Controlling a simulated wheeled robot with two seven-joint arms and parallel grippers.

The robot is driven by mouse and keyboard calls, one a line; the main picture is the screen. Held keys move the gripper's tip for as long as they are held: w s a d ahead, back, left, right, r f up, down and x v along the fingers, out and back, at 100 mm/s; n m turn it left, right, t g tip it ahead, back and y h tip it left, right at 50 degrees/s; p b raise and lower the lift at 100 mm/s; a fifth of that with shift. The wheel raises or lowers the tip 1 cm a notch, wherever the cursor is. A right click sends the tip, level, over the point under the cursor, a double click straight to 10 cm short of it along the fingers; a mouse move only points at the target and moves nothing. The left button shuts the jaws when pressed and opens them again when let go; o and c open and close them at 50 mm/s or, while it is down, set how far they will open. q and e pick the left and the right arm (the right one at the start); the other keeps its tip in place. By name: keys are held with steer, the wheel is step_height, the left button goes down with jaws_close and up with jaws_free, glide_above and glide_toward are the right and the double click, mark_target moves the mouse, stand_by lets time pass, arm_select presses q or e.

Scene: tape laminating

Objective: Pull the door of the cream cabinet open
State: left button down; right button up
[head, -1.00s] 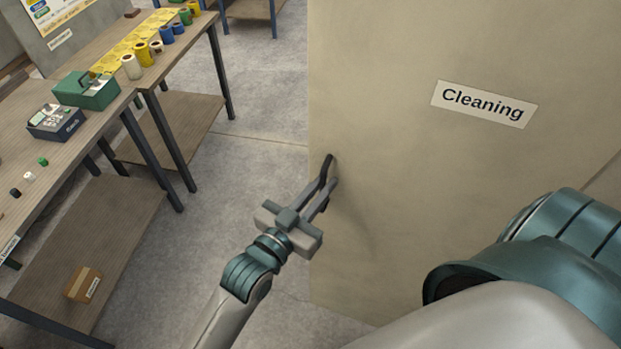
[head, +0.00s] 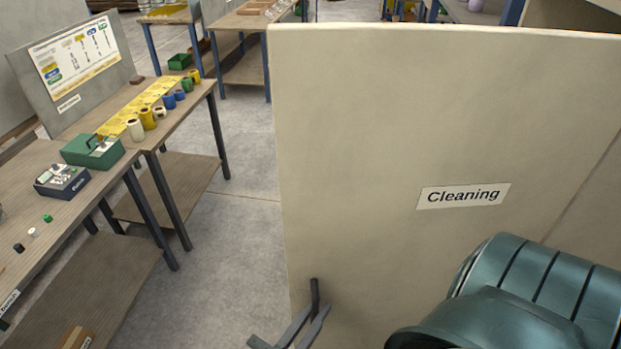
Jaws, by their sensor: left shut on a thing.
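The cream cabinet's door (head: 370,110) fills the middle and right of the head view, with a white "Cleaning" label (head: 463,195) on it. A dark upright handle (head: 315,294) stands near the door's lower left edge. My left gripper (head: 312,315) is at the bottom of the view, its fingers shut on this handle; its wrist is cut off by the frame. I cannot tell from this view how far the door stands from the cabinet body. My right gripper is not in view.
Open grey floor (head: 235,235) lies between bench and door. My own teal arm link covers the lower right.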

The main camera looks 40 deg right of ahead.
arm_select(q)
steer(key=c, duration=2.1)
jaws_free()
steer(key=shift+s+d, duration=0.1)
steer(key=shift+s+a+f+b, duration=0.1)
steer(key=shift+a+b, duration=0.25)
steer(key=shift+a, duration=0.35)
steer(key=b+v, duration=0.5)
steer(key=v, duration=1.1)
steer(key=shift+s, duration=0.1)
